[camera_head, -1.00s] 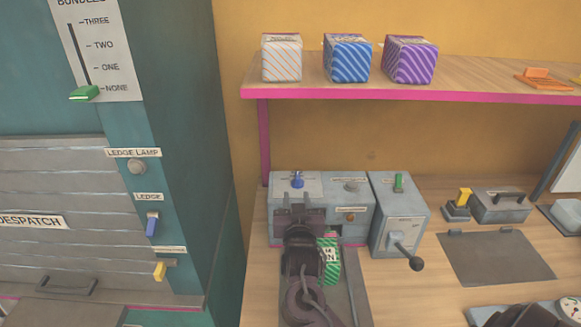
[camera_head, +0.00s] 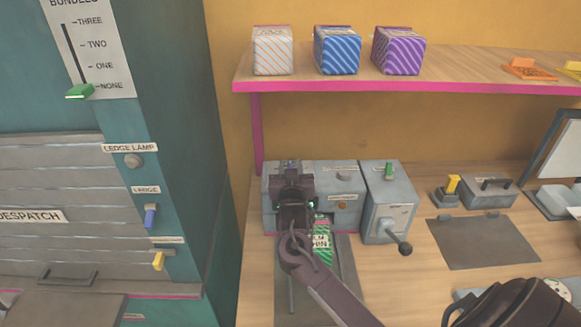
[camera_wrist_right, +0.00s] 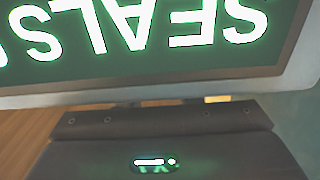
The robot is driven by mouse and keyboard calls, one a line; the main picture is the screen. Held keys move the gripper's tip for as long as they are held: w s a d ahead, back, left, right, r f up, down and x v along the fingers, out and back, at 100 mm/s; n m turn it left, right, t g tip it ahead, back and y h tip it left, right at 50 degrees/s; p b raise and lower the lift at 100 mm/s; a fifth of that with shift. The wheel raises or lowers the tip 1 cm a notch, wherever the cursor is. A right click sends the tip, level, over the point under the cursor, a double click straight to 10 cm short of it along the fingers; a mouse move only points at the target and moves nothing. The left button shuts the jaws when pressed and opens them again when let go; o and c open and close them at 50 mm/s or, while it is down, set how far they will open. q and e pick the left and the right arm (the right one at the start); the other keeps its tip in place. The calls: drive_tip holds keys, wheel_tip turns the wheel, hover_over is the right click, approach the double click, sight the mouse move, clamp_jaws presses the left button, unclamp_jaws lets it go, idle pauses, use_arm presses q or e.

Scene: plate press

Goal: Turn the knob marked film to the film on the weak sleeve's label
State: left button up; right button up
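A green-and-white striped sleeve (camera_head: 322,254) stands in front of the grey-blue machine (camera_head: 342,208). Its label is partly covered by my right arm; the letters "LM" above "HIN" seem to show. My right gripper (camera_head: 293,172) is in front of the machine's left part, over the spot where a blue knob showed earlier. That knob is now hidden, and I cannot read its marking. The fingertips are not clear, so I cannot tell whether they are open or touching the knob. The right wrist view shows a lit green "SEALS" sign (camera_wrist_right: 140,35), upside down. My left gripper is not in view.
A grey box with a black-tipped lever (camera_head: 388,205) stands right of the machine. A shelf (camera_head: 460,72) above holds orange, blue and purple striped boxes. The teal despatch cabinet (camera_head: 185,110) is at left. A dark mat (camera_head: 480,243) lies clear at right.

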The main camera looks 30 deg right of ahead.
drive_tip(key=c, duration=0.5)
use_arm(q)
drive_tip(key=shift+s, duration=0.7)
use_arm(e)
clamp_jaws()
drive_tip(key=shift+d, duration=0.1)
drive_tip(key=n+t+y, duration=0.1)
drive_tip(key=n+y, duration=0.1)
drive_tip(key=y, duration=0.1)
drive_tip(key=n+t+y, duration=0.1)
drive_tip(key=n+y, duration=0.1)
drive_tip(key=y, duration=0.2)
drive_tip(key=shift+d+n, duration=0.2)
drive_tip(key=shift+n, duration=0.2)
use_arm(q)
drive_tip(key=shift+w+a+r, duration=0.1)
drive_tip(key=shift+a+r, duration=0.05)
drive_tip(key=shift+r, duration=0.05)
use_arm(e)
drive_tip(key=shift+n+t+y, duration=0.3)
drive_tip(key=shift+n+y, duration=0.8)
drive_tip(key=shift+y, duration=0.6)
drive_tip(key=o, duration=0.6)
unclamp_jaws()
